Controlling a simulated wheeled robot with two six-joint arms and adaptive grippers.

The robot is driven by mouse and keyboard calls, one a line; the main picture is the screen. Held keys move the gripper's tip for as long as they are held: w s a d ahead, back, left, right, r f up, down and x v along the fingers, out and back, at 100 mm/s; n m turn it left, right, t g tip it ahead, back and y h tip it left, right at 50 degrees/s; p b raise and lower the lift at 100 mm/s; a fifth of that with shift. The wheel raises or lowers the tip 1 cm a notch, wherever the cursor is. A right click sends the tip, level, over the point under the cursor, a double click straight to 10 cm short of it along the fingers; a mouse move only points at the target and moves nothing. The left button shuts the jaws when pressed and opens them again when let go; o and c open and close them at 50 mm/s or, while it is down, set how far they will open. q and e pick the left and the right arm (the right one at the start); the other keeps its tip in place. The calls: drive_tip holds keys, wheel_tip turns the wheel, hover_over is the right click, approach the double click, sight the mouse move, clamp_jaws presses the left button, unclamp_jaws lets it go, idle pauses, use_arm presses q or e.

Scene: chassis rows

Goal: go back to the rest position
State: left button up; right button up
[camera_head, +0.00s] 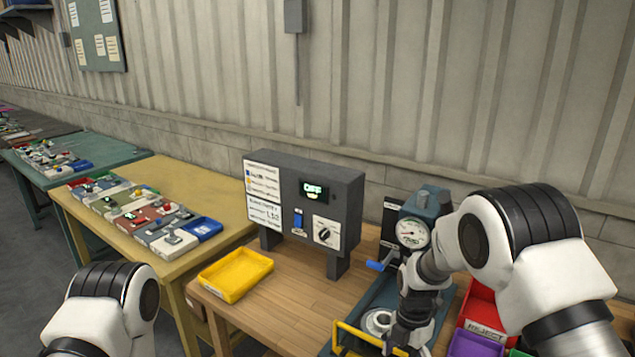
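My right arm comes in from the right, and its gripper (402,338) points down over the blue-grey bench fixture with the pressure gauge (411,233). The gripper is near the round metal seat (379,321) and the yellow bar frame (350,335). Its fingers are dark and small against the fixture, so I cannot tell whether they are open, shut or touching anything. Of my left arm only a white and black link shows at the lower left; its gripper is outside the view.
A grey control box (350,190) reading OFF stands on the wooden bench (285,318), with an empty yellow tray (235,274) in front. A yellow table (185,257) stands left.

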drive_tip(key=s+d+f+m+b, duration=0.1)
drive_tip(key=s+d+f+m, duration=0.1)
drive_tip(key=s+f+m, duration=0.4)
drive_tip(key=s+d+f+m+t+b, duration=0.1)
drive_tip(key=s+d+f+m+b, duration=0.1)
drive_tip(key=s+f+m, duration=0.5)
drive_tip(key=s+d+f+m+b, duration=0.1)
drive_tip(key=s+d+f+m, duration=0.1)
drive_tip(key=s+f+m, duration=0.5)
drive_tip(key=s+m, duration=0.6)
drive_tip(key=s, duration=0.6)
drive_tip(key=shift+d+b, duration=0.3)
drive_tip(key=shift+b, duration=0.05)
drive_tip(key=shift+s, duration=0.15)
